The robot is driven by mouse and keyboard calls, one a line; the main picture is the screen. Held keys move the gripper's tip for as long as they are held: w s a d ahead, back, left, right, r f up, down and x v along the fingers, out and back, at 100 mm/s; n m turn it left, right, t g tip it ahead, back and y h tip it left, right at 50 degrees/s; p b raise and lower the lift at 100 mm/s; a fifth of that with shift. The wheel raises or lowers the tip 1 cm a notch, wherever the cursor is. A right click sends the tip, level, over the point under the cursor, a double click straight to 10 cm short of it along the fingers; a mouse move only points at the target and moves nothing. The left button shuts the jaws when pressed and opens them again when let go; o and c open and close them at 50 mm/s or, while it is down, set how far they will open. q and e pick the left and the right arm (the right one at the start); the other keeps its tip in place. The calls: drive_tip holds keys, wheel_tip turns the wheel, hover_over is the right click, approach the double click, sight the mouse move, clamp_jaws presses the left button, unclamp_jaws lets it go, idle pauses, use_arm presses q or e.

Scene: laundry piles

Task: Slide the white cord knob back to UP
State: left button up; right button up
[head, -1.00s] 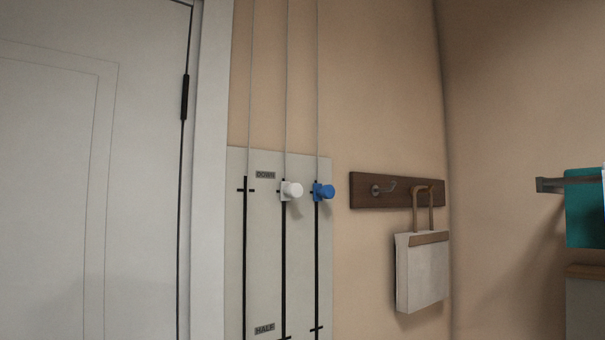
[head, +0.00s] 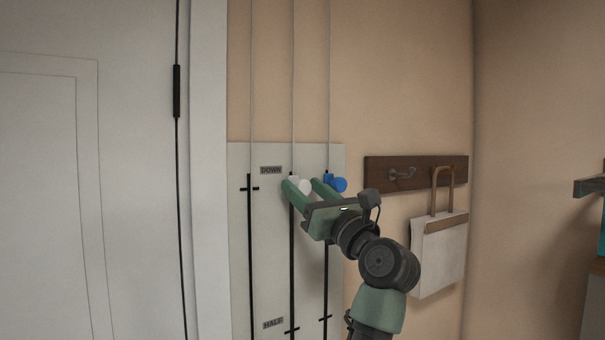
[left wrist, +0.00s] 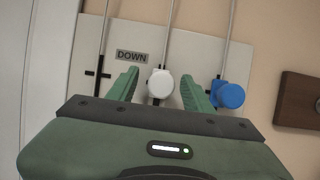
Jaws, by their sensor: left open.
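The white cord knob (head: 304,185) sits near the top of the middle slot on the pale panel (head: 270,230), at the height of the DOWN label (head: 271,170). My left gripper (head: 304,187) is open, with one green finger on each side of the white knob. In the left wrist view the white knob (left wrist: 160,84) lies between the two fingers (left wrist: 160,90), with a gap to each. Whether the fingers reach past the knob is hard to tell. The right gripper is not in view.
A blue knob (head: 338,184) sits close to the right of the right finger, also in the left wrist view (left wrist: 230,95). Thin cords run up from the panel. A wooden hook rail (head: 415,172) with a hanging white bag (head: 438,255) is at right. A white door (head: 90,200) is at left.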

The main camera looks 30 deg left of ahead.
use_arm(q)
drive_tip(key=shift+w+a+r, duration=0.2)
drive_tip(key=shift+w+a, duration=0.25)
drive_tip(key=shift+a, duration=0.15)
drive_tip(key=shift+s, duration=0.1)
clamp_jaws()
idle(1.0)
